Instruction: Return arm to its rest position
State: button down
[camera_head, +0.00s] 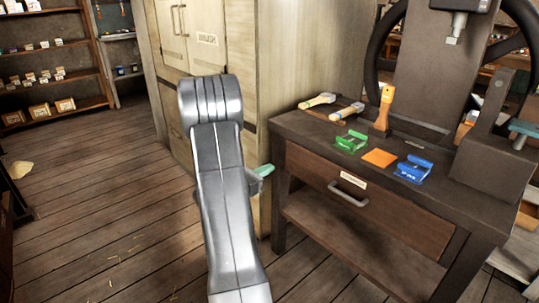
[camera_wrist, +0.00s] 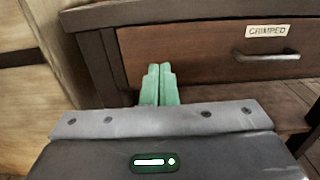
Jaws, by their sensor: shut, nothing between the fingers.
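My gripper (camera_wrist: 158,86) is shut and empty, its two green fingers pressed together in the wrist view. In the head view the green fingertips (camera_head: 265,171) show just left of the workbench, beside its left front leg. My grey arm rises in the middle of the head view, bends at the top and hides most of the gripper body. In the wrist view the fingers point toward the bench front, left of the drawer handle (camera_wrist: 266,56). I cannot tell the exact gap between the fingers and the bench.
The workbench (camera_head: 306,133) carries a green part (camera_head: 351,141), an orange square (camera_head: 379,158), a blue part (camera_head: 413,168), wooden-handled tools and the press (camera_head: 424,60). Its drawer (camera_head: 385,205) is closed. A pale cabinet (camera_head: 290,60) stands behind my arm. Open floor (camera_head: 100,220) lies left.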

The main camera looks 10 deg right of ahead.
aim_at(302, 152)
dwell(0.3)
jog(key=b+x, duration=0.1)
jog(key=x, duration=1.2)
jog(key=shift+w+d+b, duration=0.15)
jog(key=shift+d+b, duration=0.05)
jog(key=shift+b, duration=0.15)
